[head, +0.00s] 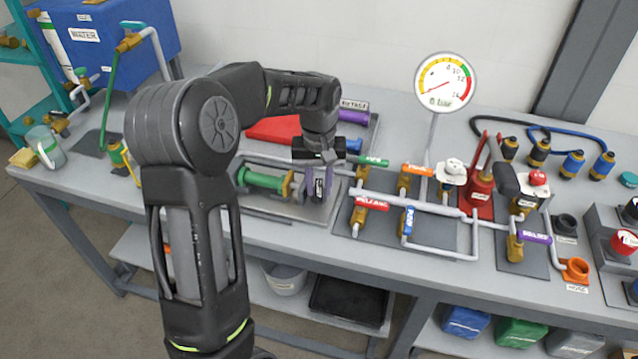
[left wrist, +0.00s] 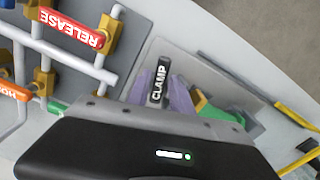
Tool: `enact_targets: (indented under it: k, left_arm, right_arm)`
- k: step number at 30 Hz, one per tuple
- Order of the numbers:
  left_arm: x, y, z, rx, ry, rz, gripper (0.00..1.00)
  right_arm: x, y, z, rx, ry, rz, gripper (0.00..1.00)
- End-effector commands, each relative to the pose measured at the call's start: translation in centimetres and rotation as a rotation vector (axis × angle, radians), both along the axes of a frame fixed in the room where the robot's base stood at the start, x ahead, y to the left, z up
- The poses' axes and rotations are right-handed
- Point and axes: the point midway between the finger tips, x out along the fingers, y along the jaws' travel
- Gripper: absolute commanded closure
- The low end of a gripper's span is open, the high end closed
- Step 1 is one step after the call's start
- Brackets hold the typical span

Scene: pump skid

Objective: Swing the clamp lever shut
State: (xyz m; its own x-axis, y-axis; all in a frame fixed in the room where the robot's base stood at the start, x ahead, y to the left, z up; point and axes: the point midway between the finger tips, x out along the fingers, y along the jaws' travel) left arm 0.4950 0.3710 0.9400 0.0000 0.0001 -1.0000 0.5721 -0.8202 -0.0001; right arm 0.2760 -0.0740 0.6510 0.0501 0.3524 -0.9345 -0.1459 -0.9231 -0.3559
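A black tag reading CLAMP (left wrist: 158,84) sits between purple parts (left wrist: 181,101) in the left wrist view. My right gripper is out of view.
Right of the clamp are pipes with a red RELEASE handle (head: 371,204), a blue handle (head: 409,220) and an orange handle (head: 418,170). A gauge (head: 446,83) stands behind them. A red pump (head: 479,190) stands farther right. The bench front edge (head: 300,243) is clear.

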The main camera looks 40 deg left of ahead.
Motion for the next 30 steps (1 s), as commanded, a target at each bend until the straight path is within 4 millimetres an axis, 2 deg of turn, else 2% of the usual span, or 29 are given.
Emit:
enact_targets:
  k: [4,14,25,30]
  left_arm:
    - [0.00,0.00,0.01,0.000,0.000,0.000,0.74]
    - [0.00,0.00,0.05,0.000,0.000,0.000,1.00]
    - [-0.01,0.03,0.07,0.000,0.000,-0.011,1.00]
    - [-0.18,0.34,0.05,0.001,-0.001,-0.132,1.00]
  right_arm:
    - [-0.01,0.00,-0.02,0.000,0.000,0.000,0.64]
    - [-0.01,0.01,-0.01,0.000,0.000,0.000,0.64]
    - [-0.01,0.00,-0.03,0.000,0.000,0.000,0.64]
    - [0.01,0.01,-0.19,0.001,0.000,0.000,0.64]
